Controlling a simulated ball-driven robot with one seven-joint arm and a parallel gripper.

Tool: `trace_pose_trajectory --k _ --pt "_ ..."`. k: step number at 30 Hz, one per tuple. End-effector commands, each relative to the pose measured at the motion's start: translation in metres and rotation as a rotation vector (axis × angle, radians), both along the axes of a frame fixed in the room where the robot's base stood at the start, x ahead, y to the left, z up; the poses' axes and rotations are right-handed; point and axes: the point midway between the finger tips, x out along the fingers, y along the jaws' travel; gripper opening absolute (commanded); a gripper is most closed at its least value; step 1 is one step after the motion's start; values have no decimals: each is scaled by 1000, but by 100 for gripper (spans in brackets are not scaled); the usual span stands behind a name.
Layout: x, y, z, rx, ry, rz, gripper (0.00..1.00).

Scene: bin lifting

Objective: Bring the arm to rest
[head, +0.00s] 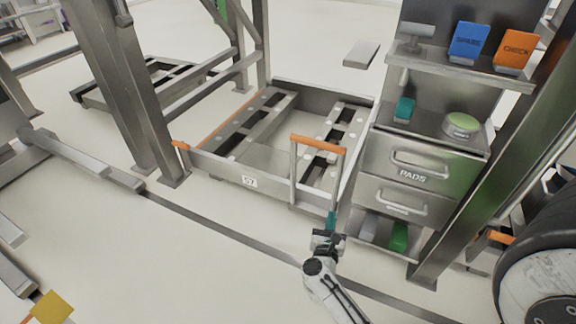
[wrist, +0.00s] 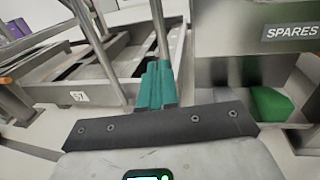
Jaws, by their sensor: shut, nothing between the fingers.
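My gripper (head: 331,221) is in the lower middle of the head view, at the end of my white and black arm. Its teal fingers are shut with nothing between them, and they also show in the wrist view (wrist: 157,84). It is held in front of the grey metal cart (head: 225,170) marked 57, near the right post of the cart's orange-topped handle (head: 318,144). I cannot tell whether the fingers touch the post. The arm is stretched forward from the bottom edge of the head view.
A drawer cabinet (head: 415,158) stands right of the gripper, with a green block (head: 398,237) on its bottom shelf. A metal upright (head: 480,150) and a dark wheel (head: 545,255) are at right. Floor at lower left is mostly clear.

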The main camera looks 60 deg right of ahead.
Motion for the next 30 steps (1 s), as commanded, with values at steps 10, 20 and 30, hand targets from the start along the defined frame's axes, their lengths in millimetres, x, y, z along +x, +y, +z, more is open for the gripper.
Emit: trace_pose_trajectory --k 10,20,30 --pt "25 9 11 -46 85 121 0" --pt "143 120 53 -509 694 823 0" --pt "146 253 38 -1251 1361 1420 0"
